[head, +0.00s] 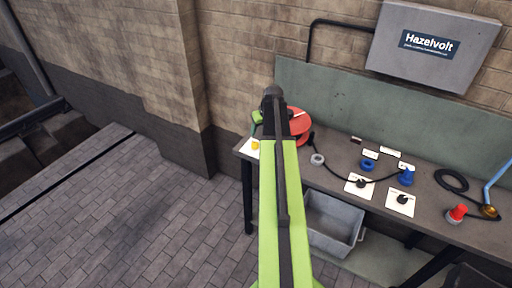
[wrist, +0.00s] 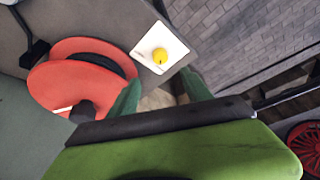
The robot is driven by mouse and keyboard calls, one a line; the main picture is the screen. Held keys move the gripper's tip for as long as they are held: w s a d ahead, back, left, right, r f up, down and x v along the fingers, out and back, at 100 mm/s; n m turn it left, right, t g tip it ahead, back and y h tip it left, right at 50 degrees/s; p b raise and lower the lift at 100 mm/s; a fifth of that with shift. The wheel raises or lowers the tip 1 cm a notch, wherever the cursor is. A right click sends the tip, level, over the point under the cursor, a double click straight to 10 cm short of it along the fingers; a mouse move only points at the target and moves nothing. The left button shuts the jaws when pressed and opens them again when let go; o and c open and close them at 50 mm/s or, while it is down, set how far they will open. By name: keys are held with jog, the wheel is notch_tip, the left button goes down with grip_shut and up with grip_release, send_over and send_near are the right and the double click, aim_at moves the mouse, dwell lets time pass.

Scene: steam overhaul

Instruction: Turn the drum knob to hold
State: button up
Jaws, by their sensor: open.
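A yellow knob (wrist: 159,55) sits on a white plate (wrist: 176,43) near the bench corner in the wrist view. In the head view the yellow knob (head: 256,146) is at the bench's left end, partly behind my arm. A red drum (wrist: 50,85) lies beside the plate; it also shows in the head view (head: 300,124). Two dark knobs, one left (head: 360,183) and one right (head: 403,199), sit on white plates farther right. No readable label shows which is the drum knob. My gripper (wrist: 160,92) is open and empty, its green fingertips apart from the yellow knob.
The bench (head: 335,183) also holds a blue ring (head: 367,165), a blue plug (head: 406,177), a red button (head: 457,213) and black cable. A grey bin (head: 333,222) stands below. A grey box (head: 432,47) hangs on the brick wall. The paved floor at left is clear.

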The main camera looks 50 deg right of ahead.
aim_at(255, 144)
jog(key=b+x, duration=1.1)
jog(key=x, duration=0.3)
jog(key=shift+f+b, duration=0.25)
jog(key=shift+b, duration=0.15)
jog(key=shift+r, duration=0.1)
jog(key=shift+a, duration=0.1)
grip_shut()
